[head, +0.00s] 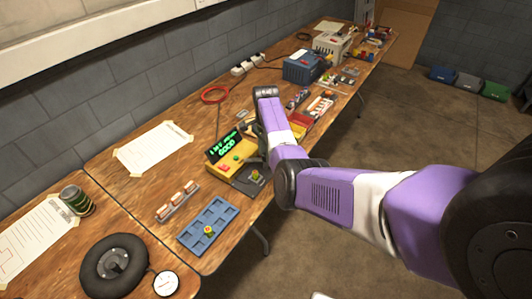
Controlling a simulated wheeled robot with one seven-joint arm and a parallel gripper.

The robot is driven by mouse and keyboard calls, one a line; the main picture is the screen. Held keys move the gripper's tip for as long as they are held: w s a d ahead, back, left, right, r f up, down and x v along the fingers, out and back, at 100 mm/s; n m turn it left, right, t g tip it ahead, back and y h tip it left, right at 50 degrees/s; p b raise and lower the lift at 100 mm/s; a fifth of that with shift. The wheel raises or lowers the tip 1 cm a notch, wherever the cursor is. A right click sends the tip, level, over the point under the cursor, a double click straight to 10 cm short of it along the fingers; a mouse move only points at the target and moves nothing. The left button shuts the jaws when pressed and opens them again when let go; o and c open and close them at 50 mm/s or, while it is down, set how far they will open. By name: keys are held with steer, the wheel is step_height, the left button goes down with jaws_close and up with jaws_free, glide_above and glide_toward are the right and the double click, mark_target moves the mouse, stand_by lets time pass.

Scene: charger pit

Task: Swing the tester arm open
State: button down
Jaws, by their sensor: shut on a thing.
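The yellow tester (226,166) stands on the wooden bench in the middle of the head view. Its green display reads "GOOD" on the lower line; the upper line is too small to read. Red and green buttons show below it. A dark base with a round green-topped knob (256,175) lies at its front right. My gripper (261,148) reaches down at the tester's right side, mostly hidden behind my purple arm. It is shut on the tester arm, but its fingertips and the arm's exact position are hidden.
A blue compartment tray (193,238) and a small rack (177,200) are in front of the tester. A tyre-like wheel (90,262) and a can (77,200) are at left. A yellow bin (296,133) and a blue box (300,68) stand beyond. Papers lie along the wall.

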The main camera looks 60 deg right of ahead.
steer(key=m, duration=0.4)
steer(key=shift+r, duration=0.1)
steer(key=shift+d+m, duration=0.1)
steer(key=shift+m, duration=1.6)
steer(key=c, duration=1.1)
jaws_free()
steer(key=shift+o, duration=0.2)
step_height(320, 180, up, 8)
steer(key=shift+f+b, duration=0.1)
steer(key=shift+b, duration=0.45)
